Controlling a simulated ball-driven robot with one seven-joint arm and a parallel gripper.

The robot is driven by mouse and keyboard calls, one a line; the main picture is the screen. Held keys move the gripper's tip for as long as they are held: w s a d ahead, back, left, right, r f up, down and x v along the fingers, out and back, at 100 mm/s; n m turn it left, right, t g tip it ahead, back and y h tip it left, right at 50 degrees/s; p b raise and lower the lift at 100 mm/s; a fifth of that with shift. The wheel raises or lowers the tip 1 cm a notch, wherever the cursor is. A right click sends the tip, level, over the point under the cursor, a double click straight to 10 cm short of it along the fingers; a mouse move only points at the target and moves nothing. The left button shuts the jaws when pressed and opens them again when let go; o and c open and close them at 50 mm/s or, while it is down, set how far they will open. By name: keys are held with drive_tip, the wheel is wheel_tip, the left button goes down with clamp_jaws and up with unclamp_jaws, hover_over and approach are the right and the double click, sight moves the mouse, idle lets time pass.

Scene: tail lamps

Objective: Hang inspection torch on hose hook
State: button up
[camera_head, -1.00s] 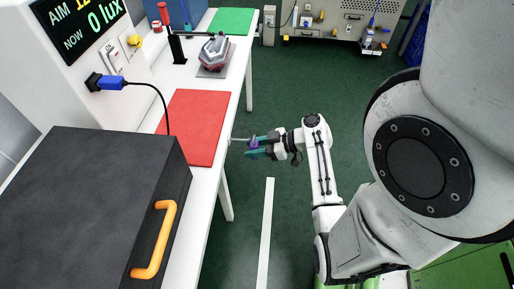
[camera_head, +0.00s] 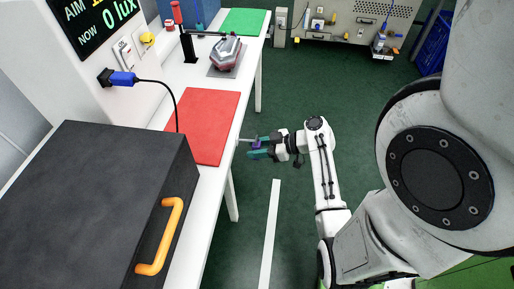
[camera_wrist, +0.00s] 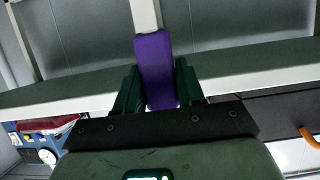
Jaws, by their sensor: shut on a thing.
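My gripper (camera_head: 258,150) is off the right edge of the white bench, near the red mat. It is shut on a purple block-shaped handle with a pale rod, probably the inspection torch (camera_wrist: 155,70). In the wrist view the handle sits between my two dark green fingers (camera_wrist: 156,88), and the pale rod extends away from it to the picture's top edge. In the head view the purple piece (camera_head: 258,143) is small, and its rod points left toward the bench edge. I cannot make out a hose hook in either view.
The white bench (camera_head: 212,185) carries a red mat (camera_head: 208,120), a green mat (camera_head: 243,21), a tail lamp (camera_head: 227,54) and a black box (camera_head: 95,200) with an orange handle. A tool board (camera_head: 345,25) stands at the far end.

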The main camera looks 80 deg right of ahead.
drive_tip(key=shift+w, duration=0.2)
idle(0.7)
drive_tip(key=shift+w+a+b, duration=0.1)
drive_tip(key=shift+w+b, duration=0.3)
drive_tip(key=shift+w, duration=0.3)
drive_tip(key=shift+f+b, duration=0.55)
drive_tip(key=shift+b, duration=0.05)
idle(0.4)
drive_tip(key=o, duration=1.2)
drive_tip(key=shift+c, duration=0.2)
